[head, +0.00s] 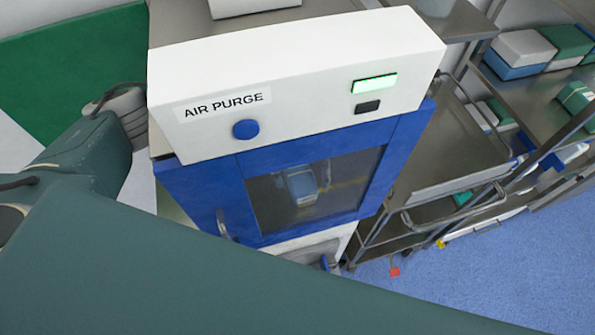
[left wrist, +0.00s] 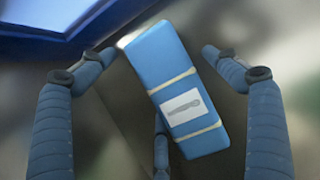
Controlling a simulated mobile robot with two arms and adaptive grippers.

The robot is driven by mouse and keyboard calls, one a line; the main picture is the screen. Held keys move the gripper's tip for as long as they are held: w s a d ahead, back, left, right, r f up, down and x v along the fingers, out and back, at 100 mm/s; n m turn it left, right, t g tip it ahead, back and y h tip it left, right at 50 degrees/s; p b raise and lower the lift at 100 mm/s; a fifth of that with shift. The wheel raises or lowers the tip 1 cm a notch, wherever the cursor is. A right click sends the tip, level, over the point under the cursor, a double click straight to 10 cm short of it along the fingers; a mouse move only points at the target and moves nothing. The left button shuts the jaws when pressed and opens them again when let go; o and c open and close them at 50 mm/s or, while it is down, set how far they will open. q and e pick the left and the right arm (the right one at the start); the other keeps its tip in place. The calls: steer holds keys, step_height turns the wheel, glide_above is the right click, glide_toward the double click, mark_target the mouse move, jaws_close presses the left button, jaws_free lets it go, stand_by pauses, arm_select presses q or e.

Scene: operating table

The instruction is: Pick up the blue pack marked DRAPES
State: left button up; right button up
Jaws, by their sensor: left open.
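In the left wrist view a blue pack (left wrist: 170,70) with two cream bands and a white label lies tilted beyond my fingers. The label bears a grey tool-like picture; I cannot read DRAPES on it. My left gripper (left wrist: 164,78) is open, with its blue fingers spread around the pack's outline; whether any touches it is unclear. In the head view a blue and white pack (head: 302,186) shows dimly behind the window of the AIR PURGE cabinet (head: 205,190). I cannot tell if it is the same pack. My right gripper is not in view.
My green arm crosses the bottom of the head view and hides part of the scene. Metal shelving (head: 455,150) stands right of the cabinet, with blue and white packs (head: 520,52) and green packs (head: 577,98). Blue floor (head: 480,280) is open at the lower right.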

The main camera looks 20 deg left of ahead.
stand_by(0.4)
arm_select(q)
steer(key=c, duration=1.5)
